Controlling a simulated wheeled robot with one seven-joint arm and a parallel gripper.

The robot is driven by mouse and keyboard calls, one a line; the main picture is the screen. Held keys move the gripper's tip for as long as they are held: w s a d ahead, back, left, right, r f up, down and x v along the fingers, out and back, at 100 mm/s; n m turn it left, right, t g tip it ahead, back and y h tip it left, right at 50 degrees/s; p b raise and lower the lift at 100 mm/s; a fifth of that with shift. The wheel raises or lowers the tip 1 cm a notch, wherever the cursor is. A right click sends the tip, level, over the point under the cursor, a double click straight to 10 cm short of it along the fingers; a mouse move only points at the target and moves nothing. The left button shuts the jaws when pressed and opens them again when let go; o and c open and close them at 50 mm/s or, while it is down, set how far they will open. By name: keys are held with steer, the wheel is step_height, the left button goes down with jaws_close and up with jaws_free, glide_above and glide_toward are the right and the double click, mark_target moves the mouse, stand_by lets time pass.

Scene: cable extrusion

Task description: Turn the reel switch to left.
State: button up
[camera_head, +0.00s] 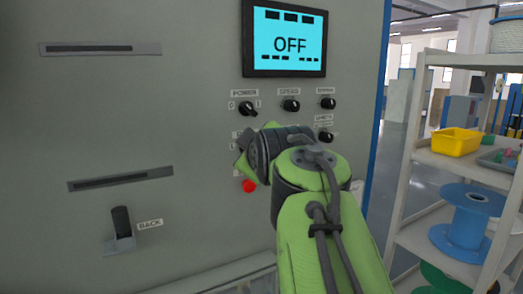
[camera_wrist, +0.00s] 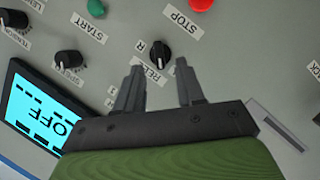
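The reel switch is a black rotary knob (camera_wrist: 160,51) on the grey panel in the wrist view, with a partly hidden "REEL" label beside it. My gripper (camera_wrist: 159,66) is open, its two grey fingers pointing at the panel. The knob shows in the gap between the fingertips, with visible space on both sides. I cannot tell whether the fingertips reach around it or stop short of it. In the head view my wrist covers the reel switch. I cannot read which way the knob points.
A red STOP button (camera_head: 249,186) is close by, also seen in the wrist view (camera_wrist: 200,4) with a green START button (camera_wrist: 96,7). A speed knob (camera_head: 290,105) and a screen (camera_head: 290,42) reading "OFF" sit above. A shelf (camera_head: 460,161) stands at the right.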

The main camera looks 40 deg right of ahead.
steer(key=p+v, duration=0.1)
steer(key=v, duration=1)
steer(key=shift+s+a, duration=0.25)
steer(key=shift+s, duration=0.1)
